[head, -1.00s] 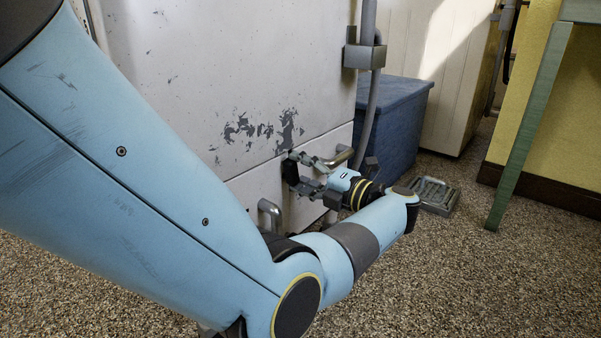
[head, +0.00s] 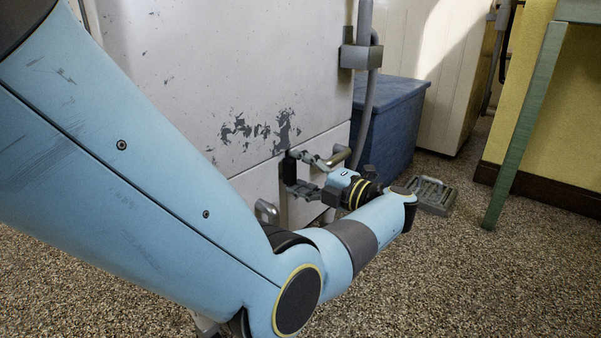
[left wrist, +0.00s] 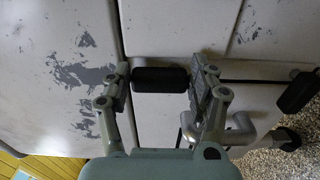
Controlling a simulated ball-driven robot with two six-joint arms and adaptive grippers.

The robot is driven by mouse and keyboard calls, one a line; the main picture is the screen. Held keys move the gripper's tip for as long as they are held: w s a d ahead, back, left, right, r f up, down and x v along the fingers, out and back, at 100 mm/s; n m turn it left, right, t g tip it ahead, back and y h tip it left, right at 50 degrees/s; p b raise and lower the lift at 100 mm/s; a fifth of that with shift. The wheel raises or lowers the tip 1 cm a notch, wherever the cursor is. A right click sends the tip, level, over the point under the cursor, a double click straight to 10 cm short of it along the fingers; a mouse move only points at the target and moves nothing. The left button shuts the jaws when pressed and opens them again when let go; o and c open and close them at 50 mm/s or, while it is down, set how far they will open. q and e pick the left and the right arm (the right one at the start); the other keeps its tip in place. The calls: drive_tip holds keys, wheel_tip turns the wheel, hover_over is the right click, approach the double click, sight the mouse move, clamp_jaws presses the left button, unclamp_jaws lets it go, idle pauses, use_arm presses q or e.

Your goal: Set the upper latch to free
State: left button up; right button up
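A pale, scuffed washer cabinet (head: 240,70) has a dark seam across its front. A short black latch grip (left wrist: 160,79), taken to be the upper latch, stands by this seam; it also shows in the head view (head: 289,170). My left gripper (head: 296,171) is around the grip, one finger at each end. A second black grip (left wrist: 298,92) sits lower on the cabinet. The latch's mount is mostly hidden. My right gripper is not in view.
A bent metal handle (head: 340,156) is close to my left gripper, and another metal handle (head: 267,211) is lower left. A grey pipe (head: 364,110) and a blue box (head: 393,115) stand to the right.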

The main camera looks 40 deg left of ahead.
use_arm(q)
drive_tip(key=o, duration=0.4)
drive_tip(key=d, duration=0.7)
drive_tip(key=shift+s+d, duration=0.3)
